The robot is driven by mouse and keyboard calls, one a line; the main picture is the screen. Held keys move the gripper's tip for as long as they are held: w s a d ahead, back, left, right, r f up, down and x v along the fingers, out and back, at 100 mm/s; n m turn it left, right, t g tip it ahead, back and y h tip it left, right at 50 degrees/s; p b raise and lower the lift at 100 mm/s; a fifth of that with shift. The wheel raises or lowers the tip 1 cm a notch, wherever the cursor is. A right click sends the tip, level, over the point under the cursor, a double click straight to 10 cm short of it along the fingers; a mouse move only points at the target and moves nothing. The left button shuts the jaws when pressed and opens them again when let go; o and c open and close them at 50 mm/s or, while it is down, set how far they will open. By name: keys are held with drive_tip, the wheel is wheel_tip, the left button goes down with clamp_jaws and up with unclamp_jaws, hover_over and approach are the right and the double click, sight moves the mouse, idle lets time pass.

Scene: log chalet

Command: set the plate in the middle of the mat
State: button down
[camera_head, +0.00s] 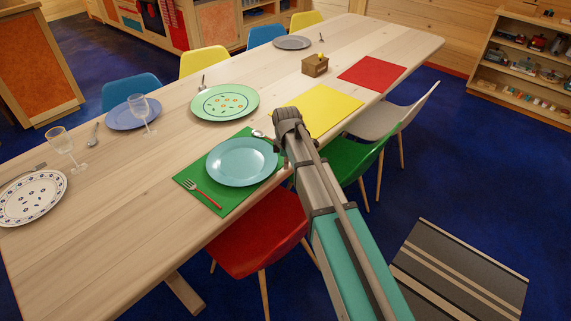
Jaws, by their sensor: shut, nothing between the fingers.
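A turquoise plate (242,161) lies flat on a green mat (223,204) at the near long edge of the table. The plate sits toward the mat's upper right, so more green shows at the lower left. My arm hides the mat's right corner.
An empty yellow mat (325,108) and red mat (372,72) lie farther along the wooden table (120,205). A green patterned plate (225,90), blue plate (122,119), glasses (143,108) and a small wooden box (315,65) stand around. Red (255,235) and green (357,160) chairs flank the near edge.

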drive_tip(key=shift+r+p, duration=2.05)
drive_tip(key=shift+r, duration=0.3)
drive_tip(key=s+d+m, duration=1.8)
drive_tip(key=d, duration=0.3)
drive_tip(key=shift+s+d+m, duration=0.25)
drive_tip(key=shift+d+m, duration=0.05)
drive_tip(key=shift+d, duration=0.05)
drive_tip(key=shift+s, duration=0.15)
